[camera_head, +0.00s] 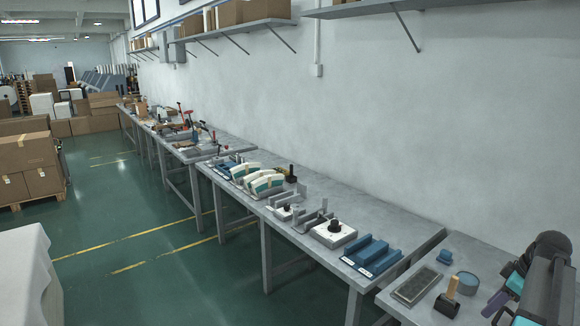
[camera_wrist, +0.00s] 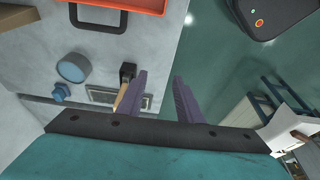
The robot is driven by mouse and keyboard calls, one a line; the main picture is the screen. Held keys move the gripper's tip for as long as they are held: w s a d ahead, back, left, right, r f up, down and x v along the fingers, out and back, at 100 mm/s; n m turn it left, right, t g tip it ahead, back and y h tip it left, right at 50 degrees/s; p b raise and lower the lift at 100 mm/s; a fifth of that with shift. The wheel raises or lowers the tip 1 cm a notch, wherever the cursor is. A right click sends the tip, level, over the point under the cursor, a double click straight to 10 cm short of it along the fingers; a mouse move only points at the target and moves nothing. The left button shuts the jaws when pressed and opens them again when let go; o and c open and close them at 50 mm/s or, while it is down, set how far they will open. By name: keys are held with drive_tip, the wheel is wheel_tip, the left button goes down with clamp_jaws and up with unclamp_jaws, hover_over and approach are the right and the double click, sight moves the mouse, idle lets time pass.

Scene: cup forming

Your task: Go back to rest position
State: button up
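My gripper (camera_wrist: 162,95) has two purple fingers, spread apart with nothing between them. In the wrist view it hangs over the table's edge, with floor between the fingers. The mallet also shows on the near bench in the head view (camera_head: 450,294).
The near bench holds a grey rectangular plate (camera_head: 417,286), a round blue piece (camera_head: 467,282) and a small blue piece (camera_head: 444,257). An orange tray (camera_wrist: 150,6) sits above them in the wrist view. More benches with several tools run along the wall. The green floor (camera_head: 130,215) is open.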

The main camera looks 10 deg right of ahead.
drive_tip(key=w+a+f+n+g+y+b, duration=0.1)
drive_tip(key=w+a+f+n+g+y, duration=0.2)
drive_tip(key=a+f, duration=2.05)
drive_tip(key=s+a+f+g+h+b, duration=0.1)
drive_tip(key=s+a+f+g, duration=0.1)
drive_tip(key=s+a+f, duration=0.35)
drive_tip(key=s+a+f+g, duration=0.2)
drive_tip(key=a+f, duration=0.5)
drive_tip(key=a, duration=0.4)
drive_tip(key=s+a+f+m+h, duration=0.1)
drive_tip(key=s+a+f+m, duration=0.1)
drive_tip(key=s, duration=0.4)
drive_tip(key=s+a+f+m+g+h, duration=0.1)
drive_tip(key=s+a+f+m, duration=0.1)
drive_tip(key=s+f+m, duration=0.2)
drive_tip(key=s+a+f+m+h, duration=0.2)
drive_tip(key=s+f+m, duration=0.1)
drive_tip(key=s+f, duration=0.4)
drive_tip(key=s, duration=0.2)
drive_tip(key=shift+s+a+m+g+b, duration=0.3)
drive_tip(key=shift+s+b, duration=0.05)
drive_tip(key=shift+b, duration=0.05)
